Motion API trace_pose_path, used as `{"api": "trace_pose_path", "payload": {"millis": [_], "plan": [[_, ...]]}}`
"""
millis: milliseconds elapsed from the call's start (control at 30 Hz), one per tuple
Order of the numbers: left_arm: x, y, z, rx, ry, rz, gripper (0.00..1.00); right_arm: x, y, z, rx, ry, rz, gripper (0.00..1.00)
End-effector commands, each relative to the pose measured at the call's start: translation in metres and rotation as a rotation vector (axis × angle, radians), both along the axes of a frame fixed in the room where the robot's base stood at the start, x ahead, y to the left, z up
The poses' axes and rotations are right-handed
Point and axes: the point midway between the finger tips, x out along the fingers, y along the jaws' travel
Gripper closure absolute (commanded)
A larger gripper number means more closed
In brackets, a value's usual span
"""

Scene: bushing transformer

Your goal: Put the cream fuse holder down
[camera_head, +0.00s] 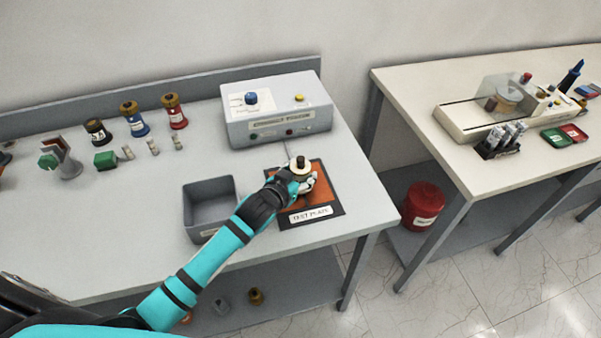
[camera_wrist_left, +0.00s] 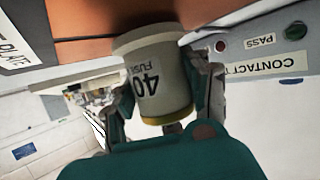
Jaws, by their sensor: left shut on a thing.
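The cream fuse holder (camera_head: 300,165) is in my left gripper (camera_head: 302,181), over the orange and black test plate (camera_head: 325,192). In the left wrist view the fuse holder (camera_wrist_left: 156,75) shows a "40" label and a yellowish rim, with a gripper finger on each side. Its wide end is close against the orange surface (camera_wrist_left: 100,20); I cannot tell whether it touches. The gripper hides part of the plate and most of the holder in the head view. My right gripper is not in view.
A grey tester box (camera_head: 278,112) with knobs stands behind the plate. An empty grey bin (camera_head: 190,212) is left of it. Several coloured bushings (camera_head: 134,120) and small parts line the table's back left. A second table (camera_head: 440,165) is at the right.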

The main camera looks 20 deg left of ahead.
Motion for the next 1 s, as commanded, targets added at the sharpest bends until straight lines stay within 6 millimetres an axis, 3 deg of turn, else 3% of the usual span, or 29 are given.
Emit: {"api": "trace_pose_path", "payload": {"millis": [400,433,600,1000], "plan": [[0.0002,-0.0002,-0.0064,0.0,-0.003,0.0,0.93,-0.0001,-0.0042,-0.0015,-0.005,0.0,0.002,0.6],[-0.0001,-0.0001,-0.007,0.001,-0.001,0.0,0.49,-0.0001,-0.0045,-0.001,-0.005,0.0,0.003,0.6],[-0.0002,0.0,-0.0066,0.001,-0.001,0.0,0.27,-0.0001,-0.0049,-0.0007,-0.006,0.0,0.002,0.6],[-0.006,0.0009,-0.0027,0.0,0.0,0.0,0.27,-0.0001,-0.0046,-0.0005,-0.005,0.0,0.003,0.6]]}}
